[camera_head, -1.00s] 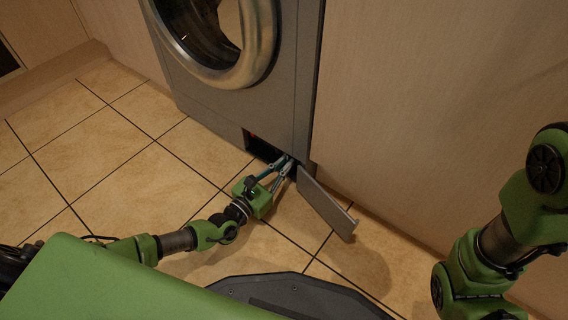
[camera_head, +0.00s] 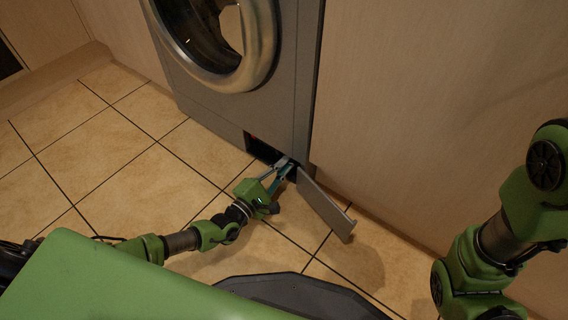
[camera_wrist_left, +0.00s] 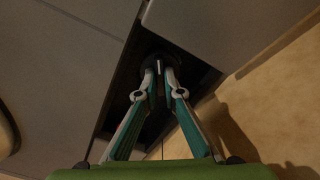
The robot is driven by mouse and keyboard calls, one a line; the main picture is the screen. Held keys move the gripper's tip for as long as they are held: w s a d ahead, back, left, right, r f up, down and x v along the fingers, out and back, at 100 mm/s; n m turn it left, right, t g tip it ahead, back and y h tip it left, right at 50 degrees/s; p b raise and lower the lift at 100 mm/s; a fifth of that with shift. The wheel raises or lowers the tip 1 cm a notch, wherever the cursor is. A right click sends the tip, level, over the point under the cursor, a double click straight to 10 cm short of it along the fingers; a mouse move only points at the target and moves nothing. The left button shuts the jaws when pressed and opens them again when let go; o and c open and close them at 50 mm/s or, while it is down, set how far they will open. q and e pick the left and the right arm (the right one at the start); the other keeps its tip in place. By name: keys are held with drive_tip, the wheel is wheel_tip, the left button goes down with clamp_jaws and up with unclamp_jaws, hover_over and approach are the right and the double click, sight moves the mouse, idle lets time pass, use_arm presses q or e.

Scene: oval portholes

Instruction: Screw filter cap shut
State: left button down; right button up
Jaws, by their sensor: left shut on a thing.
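The filter cap (camera_wrist_left: 160,62) is a dark round piece inside the opening at the bottom of the grey washing machine (camera_head: 225,100). It shows in the left wrist view, partly hidden by my fingers. My left gripper (camera_head: 286,164) reaches into the opening, and its fingertips (camera_wrist_left: 159,72) are shut on the cap's light ridge. In the head view the cap is hidden behind the gripper and in shadow. My right gripper is out of view; only the right arm's links show at the right edge.
The grey filter flap (camera_head: 325,204) hangs open just right of my left gripper. The dark opening (camera_head: 262,148) is narrow around the fingers. A wooden cabinet front (camera_head: 430,110) stands to the right. The tiled floor (camera_head: 130,185) is clear on the left.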

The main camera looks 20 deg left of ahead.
use_arm(q)
drive_tip(key=m+p, duration=0.1)
drive_tip(key=m, duration=0.4)
drive_tip(key=shift+m, duration=0.3)
idle(0.4)
drive_tip(key=c, duration=2.2)
unclamp_jaws()
drive_tip(key=shift+o, duration=0.2)
drive_tip(key=shift+s+a, duration=0.1)
drive_tip(key=v, duration=1.1)
drive_tip(key=shift+s+a, duration=0.1)
drive_tip(key=shift+s, duration=0.3)
